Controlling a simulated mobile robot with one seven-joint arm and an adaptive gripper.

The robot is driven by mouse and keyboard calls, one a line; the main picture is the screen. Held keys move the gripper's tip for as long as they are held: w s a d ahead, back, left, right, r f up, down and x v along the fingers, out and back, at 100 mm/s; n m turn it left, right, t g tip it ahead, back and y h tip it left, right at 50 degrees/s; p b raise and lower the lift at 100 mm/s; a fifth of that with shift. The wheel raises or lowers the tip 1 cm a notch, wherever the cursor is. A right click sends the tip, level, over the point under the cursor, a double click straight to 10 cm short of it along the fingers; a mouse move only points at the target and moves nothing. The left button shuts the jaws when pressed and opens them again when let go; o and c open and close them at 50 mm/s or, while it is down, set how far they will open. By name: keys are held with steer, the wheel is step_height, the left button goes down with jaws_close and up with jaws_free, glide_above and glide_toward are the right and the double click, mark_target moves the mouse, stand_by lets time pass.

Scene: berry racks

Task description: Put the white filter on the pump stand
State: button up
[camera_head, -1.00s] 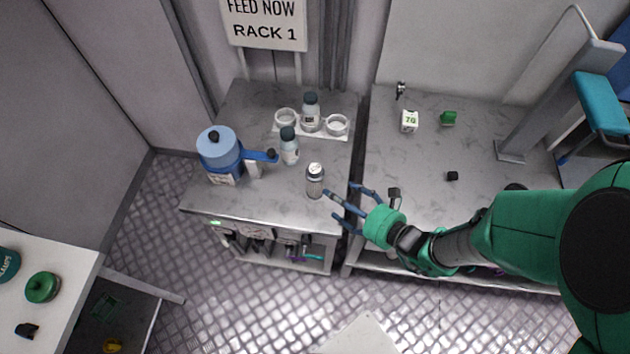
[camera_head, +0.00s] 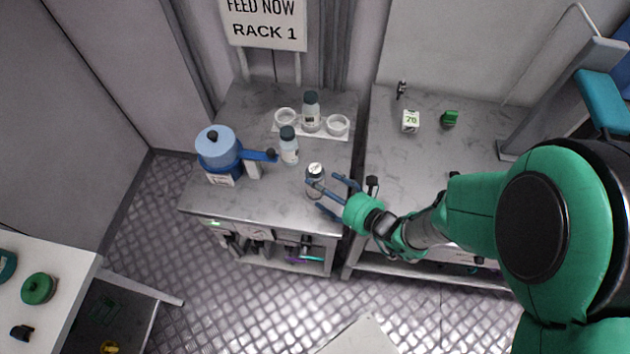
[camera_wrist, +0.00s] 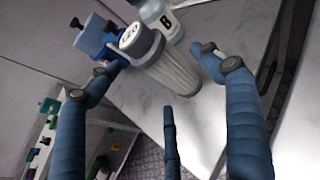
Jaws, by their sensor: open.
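The white filter (camera_head: 315,183) is a pale ribbed cylinder with a white cap and a dark collar. It stands upright near the front right of the left bench. In the wrist view the filter (camera_wrist: 172,80) lies between my spread fingers. My gripper (camera_head: 325,190) is open, coming from the right, with fingers around the filter's near side; I cannot tell whether they touch it. It also shows in the wrist view (camera_wrist: 155,68). A blue pump-like unit (camera_head: 221,152) with a blue arm over a white post stands at the left; I cannot tell if this is the pump stand.
A dark-capped bottle (camera_head: 289,148) stands behind the filter. A white rack (camera_head: 300,132) with ring holders and another bottle (camera_head: 311,108) is at the back. The right bench holds a white block (camera_head: 410,122) and a green block (camera_head: 449,119). A gap separates the benches.

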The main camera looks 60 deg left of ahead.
mark_target(317, 179)
steer(key=shift+a, duration=0.1)
steer(key=shift+b+x, duration=0.7)
steer(key=shift+x, duration=1.8)
steer(key=c, duration=1.4)
steer(key=shift+r, duration=0.15)
steer(key=shift+r+p, duration=0.3)
steer(key=shift+r, duration=0.35)
step_height(317, 179, up, 2)
steer(key=shift+r+p, duration=0.1)
steer(key=shift+p, duration=0.25)
steer(key=s+d+p, duration=0.1)
steer(key=s+d, duration=0.2)
steer(key=d, duration=0.4)
steer(key=s+d+r+p, duration=0.1)
steer(key=s+d, duration=0.2)
steer(key=d, duration=0.5)
